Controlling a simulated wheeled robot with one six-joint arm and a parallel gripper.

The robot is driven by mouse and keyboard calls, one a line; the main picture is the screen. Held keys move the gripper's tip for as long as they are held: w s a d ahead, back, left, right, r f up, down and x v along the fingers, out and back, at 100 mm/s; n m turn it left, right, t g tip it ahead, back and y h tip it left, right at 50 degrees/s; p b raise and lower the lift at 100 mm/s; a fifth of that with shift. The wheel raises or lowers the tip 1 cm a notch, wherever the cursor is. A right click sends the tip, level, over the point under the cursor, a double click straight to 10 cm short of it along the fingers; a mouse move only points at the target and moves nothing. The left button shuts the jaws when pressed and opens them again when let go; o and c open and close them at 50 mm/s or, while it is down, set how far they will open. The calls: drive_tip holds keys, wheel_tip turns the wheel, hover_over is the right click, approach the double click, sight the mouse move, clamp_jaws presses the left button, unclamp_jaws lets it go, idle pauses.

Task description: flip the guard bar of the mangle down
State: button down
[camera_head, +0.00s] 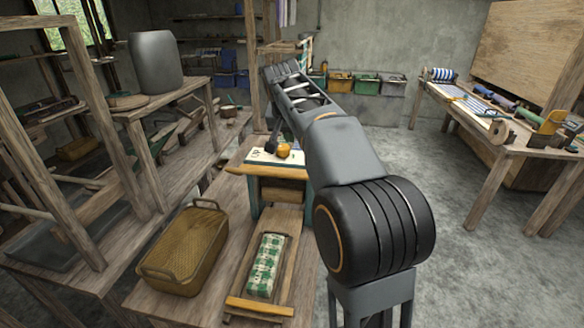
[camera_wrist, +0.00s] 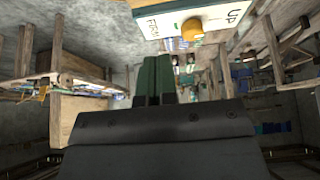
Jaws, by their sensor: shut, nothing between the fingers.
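The mangle (camera_head: 254,196), with teal sides and a wooden roller, stands on the bench in the middle of the head view. A light wooden bar (camera_head: 262,173) runs across its upper front; I cannot tell if this is the guard bar. On top is a white panel (camera_head: 258,156) with an orange knob (camera_head: 284,150). The wrist view shows the panel (camera_wrist: 165,14), lettered "UP" and "FIRM", and the knob (camera_wrist: 192,28) at the top. My gripper (camera_wrist: 156,60) is shut and empty, its green fingers together below the panel, apart from it in the picture. My arm hides part of the mangle's right side.
A wicker basket (camera_head: 184,250) stands left of the mangle. In front, a green-and-white checked cloth roll (camera_head: 267,264) lies in a wooden tray (camera_head: 258,308). A loom frame (camera_head: 88,130) stands at left. A table (camera_head: 490,135) stands at right, with open floor (camera_head: 455,215) before it.

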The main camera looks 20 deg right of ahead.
hover_over(292, 176)
drive_tip(key=w+d, duration=0.1)
wheel_tip(292, 176, down, 9)
drive_tip(key=shift+s+a+f+p, duration=0.1)
drive_tip(key=shift+f+p, duration=0.05)
drive_tip(key=shift+f, duration=0.3)
drive_tip(key=shift+s+a+f+p, duration=0.1)
drive_tip(key=shift+f+p, duration=0.05)
drive_tip(key=shift+f, duration=0.3)
drive_tip(key=shift+s+a+f, duration=0.15)
drive_tip(key=shift+s+f, duration=0.05)
drive_tip(key=shift+f, duration=0.6)
drive_tip(key=shift+f, duration=0.1)
drive_tip(key=shift+s+a+f+b, duration=0.15)
drive_tip(key=shift+f+b, duration=0.2)
drive_tip(key=shift+b, duration=0.75)
drive_tip(key=shift+s+t+b, duration=0.2)
drive_tip(key=shift+t+b, duration=0.1)
drive_tip(key=shift+b, duration=0.25)
